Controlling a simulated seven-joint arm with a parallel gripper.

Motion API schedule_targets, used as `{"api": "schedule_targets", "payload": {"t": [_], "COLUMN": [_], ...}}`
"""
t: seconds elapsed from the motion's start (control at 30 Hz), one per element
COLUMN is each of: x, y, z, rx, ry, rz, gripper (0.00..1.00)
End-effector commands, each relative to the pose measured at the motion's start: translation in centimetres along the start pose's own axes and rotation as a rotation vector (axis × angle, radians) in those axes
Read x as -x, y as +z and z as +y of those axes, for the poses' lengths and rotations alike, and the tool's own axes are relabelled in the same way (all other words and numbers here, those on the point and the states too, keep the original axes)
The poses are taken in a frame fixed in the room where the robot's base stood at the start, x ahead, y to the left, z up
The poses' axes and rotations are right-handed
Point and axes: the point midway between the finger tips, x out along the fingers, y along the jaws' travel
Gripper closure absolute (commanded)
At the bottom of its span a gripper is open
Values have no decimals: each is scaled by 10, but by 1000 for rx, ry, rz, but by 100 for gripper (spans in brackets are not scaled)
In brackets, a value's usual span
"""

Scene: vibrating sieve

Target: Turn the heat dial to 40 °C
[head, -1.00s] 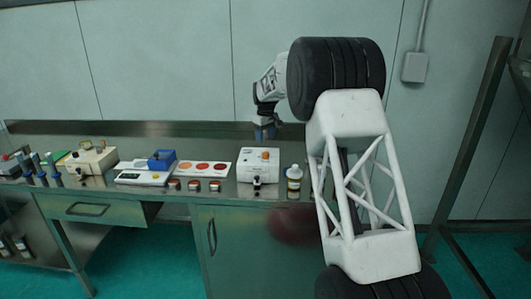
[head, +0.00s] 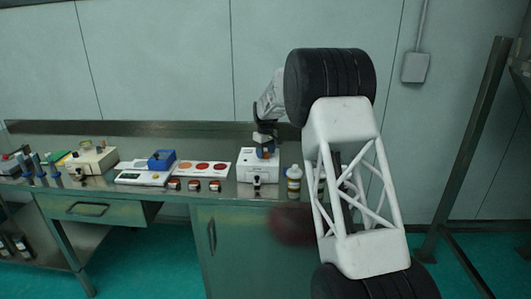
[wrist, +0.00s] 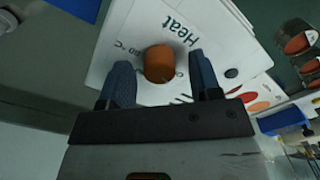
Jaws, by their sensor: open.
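The heat dial is an orange round knob (wrist: 159,64) on the white face of a box marked "Heat" and "°C" in the wrist view. The same white box (head: 247,168) stands on the bench in the head view, where the dial is mostly hidden behind my gripper. My gripper (head: 264,151) is right at the top of the box. In the wrist view my gripper (wrist: 164,82) is open, with one blue finger on each side of the dial. Gaps show between both fingers and the dial. The dial's exact setting cannot be read.
A bottle (head: 294,178) stands close to the right of the box. Several small jars (head: 194,185) and a white card with coloured discs (head: 203,168) lie to its left. The back wall is close behind.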

Motion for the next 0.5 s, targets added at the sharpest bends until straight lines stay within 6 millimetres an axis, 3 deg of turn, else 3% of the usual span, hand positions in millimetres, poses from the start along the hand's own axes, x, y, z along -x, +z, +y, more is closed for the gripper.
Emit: {"api": "schedule_targets", "payload": {"t": [0.27, 0.5], "x": [-1, 0], "y": [0, 0], "z": [0, 0], "rx": [0, 0], "ry": [0, 0], "rz": [0, 0], "gripper": [42, 79]}}
